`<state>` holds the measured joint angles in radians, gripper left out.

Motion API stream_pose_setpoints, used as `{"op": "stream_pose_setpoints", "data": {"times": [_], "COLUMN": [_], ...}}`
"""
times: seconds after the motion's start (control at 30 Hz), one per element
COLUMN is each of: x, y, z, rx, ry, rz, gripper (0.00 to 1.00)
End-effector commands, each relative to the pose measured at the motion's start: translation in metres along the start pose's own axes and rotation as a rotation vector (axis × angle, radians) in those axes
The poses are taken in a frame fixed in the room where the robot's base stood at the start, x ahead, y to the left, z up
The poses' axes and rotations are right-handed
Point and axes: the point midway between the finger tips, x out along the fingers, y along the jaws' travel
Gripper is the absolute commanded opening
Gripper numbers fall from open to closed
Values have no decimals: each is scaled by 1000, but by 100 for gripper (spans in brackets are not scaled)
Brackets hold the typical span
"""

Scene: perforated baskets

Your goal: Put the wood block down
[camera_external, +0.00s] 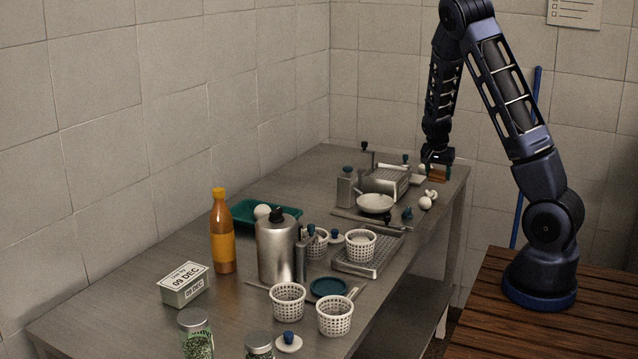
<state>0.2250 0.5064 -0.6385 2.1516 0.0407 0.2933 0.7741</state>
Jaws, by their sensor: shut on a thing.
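My gripper (437,164) points down over the far right end of the metal table. It is shut on the wood block (437,175), a small brown piece showing between and just below the fingers. The block is upright or nearly so, low over the tabletop near its right edge. I cannot tell whether it touches the table.
A metal rack (386,182), a pale bowl (375,203) and white mushroom-like items (427,200) stand close by. Perforated baskets (335,316), a steel canister (277,248), an orange bottle (221,235) and a green tray (243,211) crowd the nearer table (120,312).

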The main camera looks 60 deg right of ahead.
Motion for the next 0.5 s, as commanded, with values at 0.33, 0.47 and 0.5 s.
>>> {"op": "stream_pose_setpoints", "data": {"times": [0.33,0.47,0.5], "x": [37,37,37], "y": [0,0,0], "z": [15,15,15], "rx": [0,0,0], "ry": [-1,0,0], "rz": [1,-1,-1], "gripper": [33,33,33]}}
